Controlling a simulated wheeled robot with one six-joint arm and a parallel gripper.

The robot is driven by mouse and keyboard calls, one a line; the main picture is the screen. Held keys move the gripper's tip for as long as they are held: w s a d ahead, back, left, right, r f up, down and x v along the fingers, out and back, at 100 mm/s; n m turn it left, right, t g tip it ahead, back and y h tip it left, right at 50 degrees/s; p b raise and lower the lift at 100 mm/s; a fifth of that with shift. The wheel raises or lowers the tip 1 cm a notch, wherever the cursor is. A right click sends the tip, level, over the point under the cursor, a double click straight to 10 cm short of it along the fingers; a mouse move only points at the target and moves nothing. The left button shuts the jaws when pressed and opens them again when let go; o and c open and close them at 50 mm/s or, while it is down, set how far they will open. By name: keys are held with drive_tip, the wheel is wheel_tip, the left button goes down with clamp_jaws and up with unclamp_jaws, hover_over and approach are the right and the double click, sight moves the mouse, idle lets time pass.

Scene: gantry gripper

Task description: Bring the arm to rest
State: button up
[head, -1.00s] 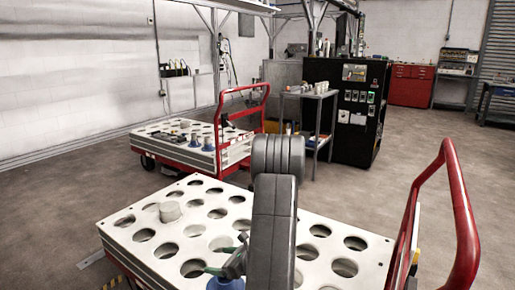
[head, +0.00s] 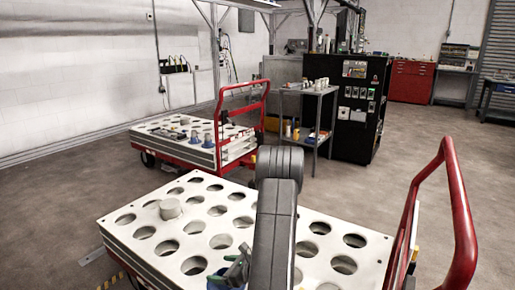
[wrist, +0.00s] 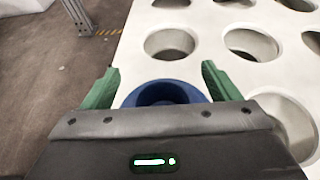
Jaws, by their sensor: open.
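A blue round piece (wrist: 160,93) sits in a hole of the white top just beyond the gripper body, seen between the fingers. In the head view the gripper is mostly hidden behind the arm.
The cart's red handle (head: 462,225) rises at the right. A second cart (head: 150,134) with several items stands behind, near a grey shelf table (head: 316,92) and a black cabinet (head: 347,125). Open floor lies between.

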drive_tip(key=shift+r+p, duration=1.8)
drive_tip(key=shift+r, duration=0.75)
